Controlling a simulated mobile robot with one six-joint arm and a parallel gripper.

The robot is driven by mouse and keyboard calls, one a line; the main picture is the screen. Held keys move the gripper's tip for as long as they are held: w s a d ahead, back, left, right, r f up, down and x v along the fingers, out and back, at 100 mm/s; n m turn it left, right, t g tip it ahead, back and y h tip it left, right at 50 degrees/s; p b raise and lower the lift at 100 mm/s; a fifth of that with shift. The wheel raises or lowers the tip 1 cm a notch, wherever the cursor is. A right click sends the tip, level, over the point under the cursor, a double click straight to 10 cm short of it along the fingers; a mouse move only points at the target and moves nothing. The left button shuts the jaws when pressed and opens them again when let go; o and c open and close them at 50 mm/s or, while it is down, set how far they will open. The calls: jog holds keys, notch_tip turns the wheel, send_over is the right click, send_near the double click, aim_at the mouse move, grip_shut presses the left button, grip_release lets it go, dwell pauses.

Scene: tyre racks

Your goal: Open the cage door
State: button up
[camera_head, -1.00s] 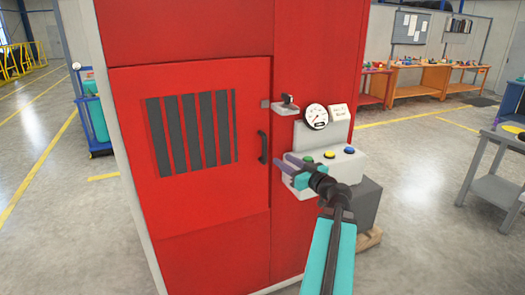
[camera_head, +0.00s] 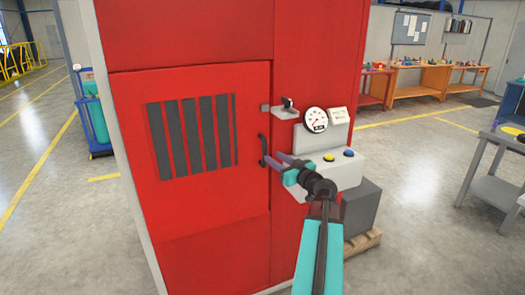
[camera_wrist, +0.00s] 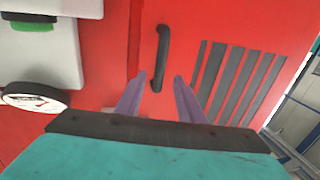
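The red cage door (camera_head: 190,215) with dark vertical slots is shut flush in the red cabinet in the head view. It also shows in the wrist view (camera_wrist: 225,30). Its black upright handle (camera_head: 262,148) is at the door's right edge. In the wrist view the handle (camera_wrist: 163,50) appears between and beyond the fingertips. My gripper (camera_head: 273,159) is open, with its purple fingers pointing at the handle from the right. I cannot tell whether they reach around or touch it. A small grey latch (camera_head: 286,109) sits on a bracket above and right of the handle.
A grey control box with a yellow button (camera_head: 329,157) and a blue button (camera_head: 349,153) is close beside my gripper. A round gauge (camera_head: 315,119) is above it. A grey table (camera_head: 500,165) stands at right. The floor left of the cabinet is mostly clear.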

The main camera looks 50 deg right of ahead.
aim_at(266, 152)
jog(key=shift+w+d+p, duration=0.25)
jog(key=shift+w+p, duration=0.15)
jog(key=shift+w, duration=0.95)
jog(key=shift+w+d+p, duration=0.3)
jog(key=shift+w+p, duration=0.15)
jog(key=shift+w, duration=0.95)
jog(key=shift+w+d+p, duration=0.25)
jog(key=shift+w+p, duration=0.15)
jog(key=shift+w, duration=0.95)
jog(key=shift+c, duration=0.5)
